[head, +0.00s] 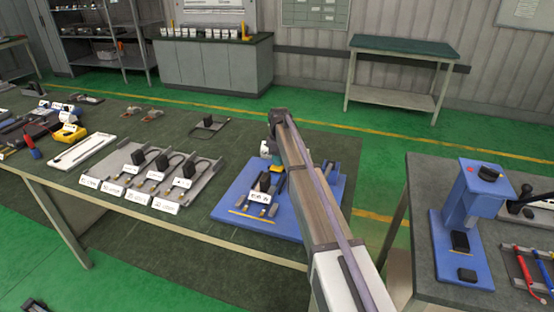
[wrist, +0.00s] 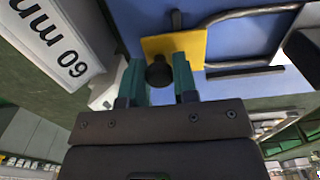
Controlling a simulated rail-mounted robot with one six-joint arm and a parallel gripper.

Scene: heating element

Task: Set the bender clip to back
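The blue bender board (head: 237,205) lies on the dark table, right of its middle, partly hidden by my arm in the head view. In the wrist view, the blue board (wrist: 240,42) carries a yellow plate (wrist: 190,42) and a grey bent rod (wrist: 245,13). A round black knob (wrist: 159,73), which seems to be the bender clip's handle, stands in front of the yellow plate. My gripper (wrist: 160,75) has its two teal fingers on either side of the knob, which fills the gap between them. Whether the clip sits front or back is not clear.
A white "60 mm" label block (wrist: 55,42) stands close to the left finger. In the head view, a grey tray (head: 200,182) with several black-topped rods lies left of the board. Another table with a blue press (head: 470,215) stands at the right.

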